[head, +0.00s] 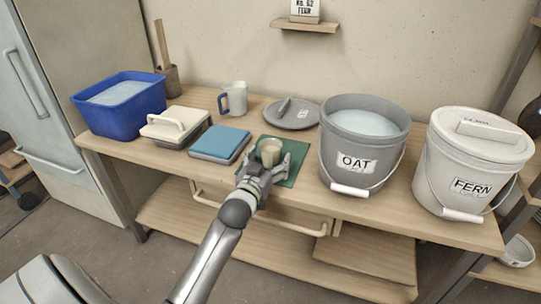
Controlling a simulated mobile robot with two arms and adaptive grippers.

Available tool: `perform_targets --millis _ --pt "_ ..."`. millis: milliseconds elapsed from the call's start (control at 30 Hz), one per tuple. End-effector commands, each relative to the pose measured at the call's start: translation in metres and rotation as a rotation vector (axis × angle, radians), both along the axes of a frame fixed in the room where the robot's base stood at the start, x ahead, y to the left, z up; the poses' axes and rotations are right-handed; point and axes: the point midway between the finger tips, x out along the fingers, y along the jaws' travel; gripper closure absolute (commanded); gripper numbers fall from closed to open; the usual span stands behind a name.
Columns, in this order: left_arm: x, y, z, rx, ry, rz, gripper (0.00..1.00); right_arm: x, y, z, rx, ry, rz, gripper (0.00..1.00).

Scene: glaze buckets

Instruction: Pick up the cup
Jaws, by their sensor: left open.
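A small cream cup (270,147) stands upright on a dark green mat (297,149) at the front middle of the wooden table. My left gripper (268,163) is open, with its fingers on either side of the cup at the near side. I cannot tell whether the fingers touch it. The lower part of the cup is partly hidden by the gripper. My right gripper is not in view.
A blue-lidded box (220,142) and a cream-lidded box (176,126) stand left of the mat, with a blue tub (124,118) beyond. A grey lid (296,118) lies behind. The OAT bucket (337,178) and FERN bucket (452,170) stand right.

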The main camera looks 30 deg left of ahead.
Motion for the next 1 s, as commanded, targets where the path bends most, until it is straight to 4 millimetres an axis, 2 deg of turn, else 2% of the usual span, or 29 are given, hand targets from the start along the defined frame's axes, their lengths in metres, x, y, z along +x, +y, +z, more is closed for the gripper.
perform_targets --millis 67,500,767,867,1000 --pt "0.000 0.000 0.000 0.000 0.000 0.000 0.20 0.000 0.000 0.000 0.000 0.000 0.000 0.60" --pt "0.000 0.000 0.001 0.000 -0.002 0.000 0.73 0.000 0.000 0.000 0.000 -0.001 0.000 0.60" --pt "0.000 0.000 0.002 0.000 -0.002 0.000 0.73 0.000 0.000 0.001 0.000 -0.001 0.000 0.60" --pt "0.000 0.000 0.008 0.001 -0.003 0.000 0.73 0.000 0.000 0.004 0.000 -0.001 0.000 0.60" --pt "0.000 0.000 0.025 0.002 -0.005 0.000 0.73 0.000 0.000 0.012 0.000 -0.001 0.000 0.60"
